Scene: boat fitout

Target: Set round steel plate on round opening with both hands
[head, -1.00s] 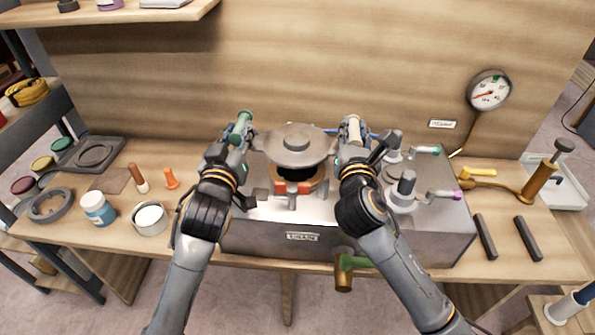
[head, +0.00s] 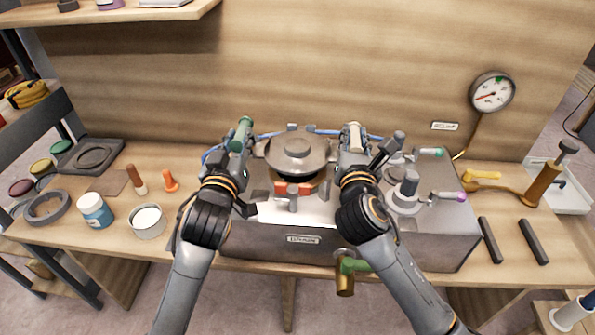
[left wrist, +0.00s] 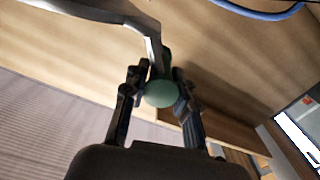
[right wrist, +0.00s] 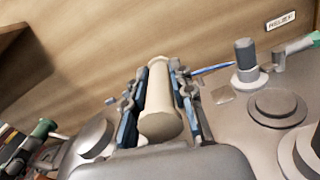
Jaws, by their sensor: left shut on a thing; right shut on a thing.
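The round steel plate (head: 297,152) is a grey disc with a raised round knob, held level between my two grippers. It is above the round opening (head: 297,187), whose rim shows under the plate's front edge; most of the opening is hidden. My left gripper (head: 240,138) is shut on the plate's green handle (left wrist: 161,94). My right gripper (head: 353,138) is shut on the plate's cream handle (right wrist: 160,118). The steel box (head: 255,225) around the opening stands on the bench. I cannot tell whether the plate touches the rim.
Valves with coloured levers (head: 408,190) stand on the box at right. Small orange-red blocks and posts (head: 290,190) are at the opening's front. A blue jar (head: 96,210) and a white-filled tin (head: 148,221) stand left; a pressure gauge (head: 492,92) hangs at right.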

